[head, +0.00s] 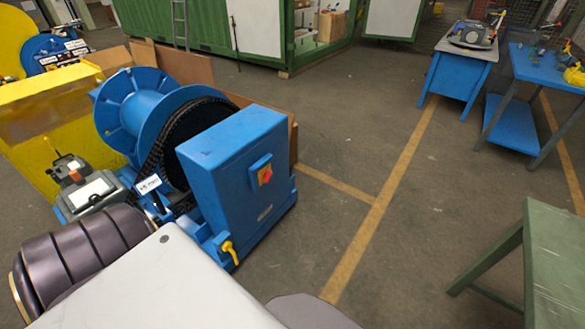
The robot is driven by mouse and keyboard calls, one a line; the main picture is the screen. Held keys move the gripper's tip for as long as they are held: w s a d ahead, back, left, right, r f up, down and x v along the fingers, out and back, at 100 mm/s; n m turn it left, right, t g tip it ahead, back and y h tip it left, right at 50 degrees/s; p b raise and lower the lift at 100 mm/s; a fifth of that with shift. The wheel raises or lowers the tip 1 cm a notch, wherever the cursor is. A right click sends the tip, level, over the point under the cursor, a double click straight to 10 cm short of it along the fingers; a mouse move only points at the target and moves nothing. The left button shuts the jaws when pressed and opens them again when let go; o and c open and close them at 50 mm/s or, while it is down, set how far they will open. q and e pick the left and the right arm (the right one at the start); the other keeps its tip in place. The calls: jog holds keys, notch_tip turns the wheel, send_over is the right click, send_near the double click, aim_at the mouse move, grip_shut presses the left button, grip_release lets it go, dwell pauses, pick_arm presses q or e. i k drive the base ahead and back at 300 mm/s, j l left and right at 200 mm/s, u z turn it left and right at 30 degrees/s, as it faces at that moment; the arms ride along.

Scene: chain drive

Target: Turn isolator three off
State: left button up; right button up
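A rotary isolator switch (265,174) with a red knob on a yellow plate is mounted in a small blue box. The box sits on the side of a blue cabinet (225,150). The knob's position and any number on the switch are too small to read, so I cannot tell which isolator it is. No other switch of this kind is clear in the head view. Neither of my grippers can be made out, and nothing is seen touching the switch.
A blue drum (140,108) with a dark chain wheel stands behind the cabinet. A yellow lever (230,252) sticks out low at its front. A green table (557,262) is at right, with blue benches (458,75) farther back. Floor right of the cabinet is clear.

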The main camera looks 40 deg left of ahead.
aim_at(267, 176)
jog(key=i+z, duration=0.1)
jog(key=i, duration=0.7)
jog(key=i+u, duration=0.25)
jog(key=i+l+u, duration=0.25)
jog(key=i, duration=0.2)
jog(key=i+l+u, duration=0.15)
jog(key=u, duration=0.3)
jog(key=i+l+u, duration=0.25)
jog(key=u, duration=0.2)
jog(key=i+l+u, duration=0.3)
jog(key=u, duration=0.15)
jog(key=i+l+u, duration=0.15)
jog(key=l+u, duration=0.6)
jog(key=u, duration=0.2)
jog(key=l+u, duration=0.45)
jog(key=i, duration=0.05)
